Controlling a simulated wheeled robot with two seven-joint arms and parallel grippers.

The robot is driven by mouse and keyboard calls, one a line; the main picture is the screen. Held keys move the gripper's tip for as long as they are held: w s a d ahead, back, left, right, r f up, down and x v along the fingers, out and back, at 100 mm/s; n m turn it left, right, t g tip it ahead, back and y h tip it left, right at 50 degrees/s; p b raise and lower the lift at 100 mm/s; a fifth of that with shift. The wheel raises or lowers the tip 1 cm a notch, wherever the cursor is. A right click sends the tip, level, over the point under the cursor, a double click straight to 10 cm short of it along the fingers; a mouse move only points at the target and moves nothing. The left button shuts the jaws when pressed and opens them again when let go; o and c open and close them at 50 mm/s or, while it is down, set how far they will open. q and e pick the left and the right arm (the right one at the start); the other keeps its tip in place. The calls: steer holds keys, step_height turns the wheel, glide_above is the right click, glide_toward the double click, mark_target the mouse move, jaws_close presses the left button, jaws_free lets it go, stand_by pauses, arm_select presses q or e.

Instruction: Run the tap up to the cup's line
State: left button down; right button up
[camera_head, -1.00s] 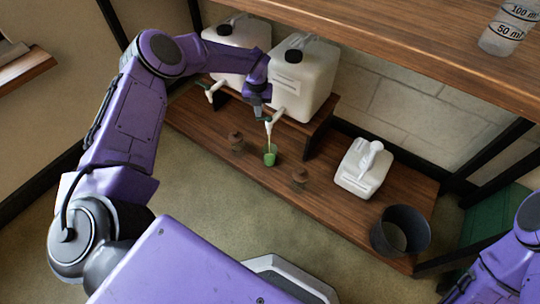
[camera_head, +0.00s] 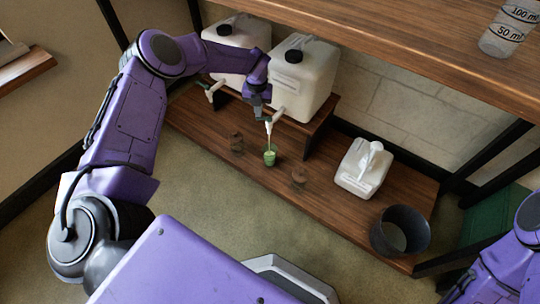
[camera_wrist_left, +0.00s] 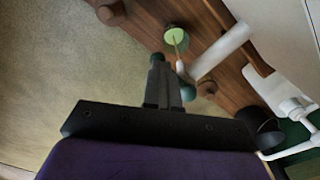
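A small green cup (camera_head: 270,158) stands upright on the low wooden shelf, under the tap (camera_head: 267,121) of the right-hand white container (camera_head: 302,80). A thin pale stream falls from this tap into the cup. In the left wrist view the cup (camera_wrist_left: 177,37) shows from above, with pale green inside; I cannot make out its line or the exact level. My left gripper (camera_head: 257,106) is at this tap, above the cup. In the left wrist view its fingers (camera_wrist_left: 160,84) look close together beside the teal tap parts. My right gripper is out of view.
Another white container (camera_head: 235,50) with a tap stands to the left. Two small brown pots (camera_head: 236,143) (camera_head: 299,178) flank the cup. A white jug (camera_head: 363,168) and a dark bucket (camera_head: 400,232) stand to the right. A marked beaker (camera_head: 508,32) is on the upper shelf.

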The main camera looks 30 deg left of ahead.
arm_select(q)
steer(key=shift+s+r+p, duration=0.1)
steer(key=shift+r+p, duration=0.45)
steer(key=shift+r, duration=0.55)
step_height(320, 180, up, 4)
steer(key=p, duration=0.3)
steer(key=shift+r, duration=0.1)
